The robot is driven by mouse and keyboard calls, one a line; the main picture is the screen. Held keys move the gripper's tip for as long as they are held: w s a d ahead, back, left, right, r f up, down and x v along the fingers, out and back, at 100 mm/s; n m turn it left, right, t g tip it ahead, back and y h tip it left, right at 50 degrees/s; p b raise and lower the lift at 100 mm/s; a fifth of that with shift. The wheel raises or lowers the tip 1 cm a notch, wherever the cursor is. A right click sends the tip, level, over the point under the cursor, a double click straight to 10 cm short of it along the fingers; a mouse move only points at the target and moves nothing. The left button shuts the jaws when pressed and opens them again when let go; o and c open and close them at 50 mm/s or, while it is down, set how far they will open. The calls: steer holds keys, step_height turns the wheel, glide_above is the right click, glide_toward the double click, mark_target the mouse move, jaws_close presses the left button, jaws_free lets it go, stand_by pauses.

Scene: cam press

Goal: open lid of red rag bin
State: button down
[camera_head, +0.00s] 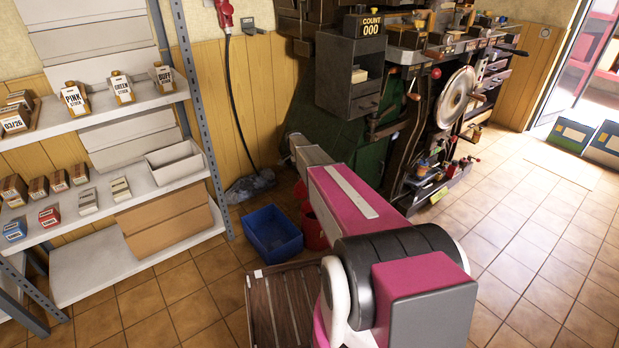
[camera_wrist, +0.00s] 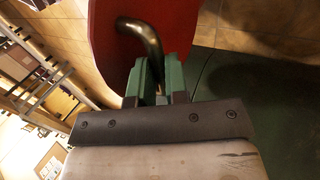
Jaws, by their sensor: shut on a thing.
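The red rag bin (camera_head: 316,230) stands on the tiled floor, mostly hidden behind my arm in the head view. In the wrist view a red panel, apparently its lid (camera_wrist: 108,48), fills the top left. A bent dark metal handle (camera_wrist: 140,31) stands out from it. The green fingers of my gripper (camera_wrist: 160,76) are shut on the lower part of this handle. My gripper is hidden behind my arm in the head view. How far the lid is tilted cannot be told.
A blue crate (camera_head: 272,233) stands left of the bin, with a dark slatted wooden thing (camera_head: 282,305) in front of it. Shelving (camera_head: 130,190) fills the left side. A green press (camera_head: 345,140) stands behind my arm. Tiled floor is open on the right.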

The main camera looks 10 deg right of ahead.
steer(key=shift+g, duration=0.6)
steer(key=shift+w+a+f, duration=0.35)
steer(key=shift+w, duration=0.4)
steer(key=shift+w+a+f, duration=0.3)
steer(key=shift+w+f, duration=0.1)
steer(key=shift+w, duration=0.4)
steer(key=shift+w+a+f, duration=0.35)
steer(key=shift+w, duration=0.5)
steer(key=c, duration=1.2)
jaws_free()
steer(key=shift+a+h, duration=0.1)
steer(key=shift+h, duration=0.2)
steer(key=shift+r, duration=0.1)
steer(key=v, duration=1)
steer(key=shift+w+r, duration=0.2)
steer(key=shift+w, duration=0.1)
